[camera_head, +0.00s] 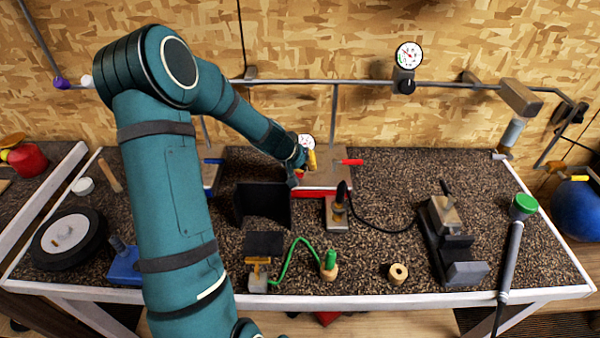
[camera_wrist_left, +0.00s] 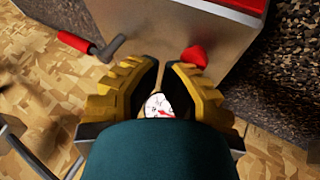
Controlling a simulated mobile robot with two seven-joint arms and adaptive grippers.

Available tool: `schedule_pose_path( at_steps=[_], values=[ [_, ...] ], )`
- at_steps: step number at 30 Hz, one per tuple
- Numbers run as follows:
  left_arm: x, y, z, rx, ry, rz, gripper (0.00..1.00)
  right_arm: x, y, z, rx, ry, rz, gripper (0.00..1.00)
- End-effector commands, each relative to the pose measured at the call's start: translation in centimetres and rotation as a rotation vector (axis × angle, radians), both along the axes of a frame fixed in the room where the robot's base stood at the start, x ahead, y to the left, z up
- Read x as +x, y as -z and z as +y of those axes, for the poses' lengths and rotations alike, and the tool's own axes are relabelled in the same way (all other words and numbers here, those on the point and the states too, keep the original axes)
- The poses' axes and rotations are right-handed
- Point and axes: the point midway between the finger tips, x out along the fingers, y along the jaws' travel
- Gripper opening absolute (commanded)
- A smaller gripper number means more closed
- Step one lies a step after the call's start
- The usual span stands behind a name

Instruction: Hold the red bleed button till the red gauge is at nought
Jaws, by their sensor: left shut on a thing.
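My right gripper is not in view.
A red-handled lever (camera_head: 350,162) sticks out right of the box. A second gauge (camera_head: 408,55) is on the pipe above. A black-topped post (camera_head: 341,196) stands in front, with a vise (camera_head: 450,235) farther right.

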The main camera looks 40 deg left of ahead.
Motion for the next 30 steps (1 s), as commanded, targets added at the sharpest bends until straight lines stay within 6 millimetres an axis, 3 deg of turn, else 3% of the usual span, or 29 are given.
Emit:
schedule_pose_path(
  at_steps=[30],
  values=[
    [-0.7,1.5,0.3,0.005,0.0,0.018,0.0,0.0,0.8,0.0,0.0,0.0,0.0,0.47]
  ],
)
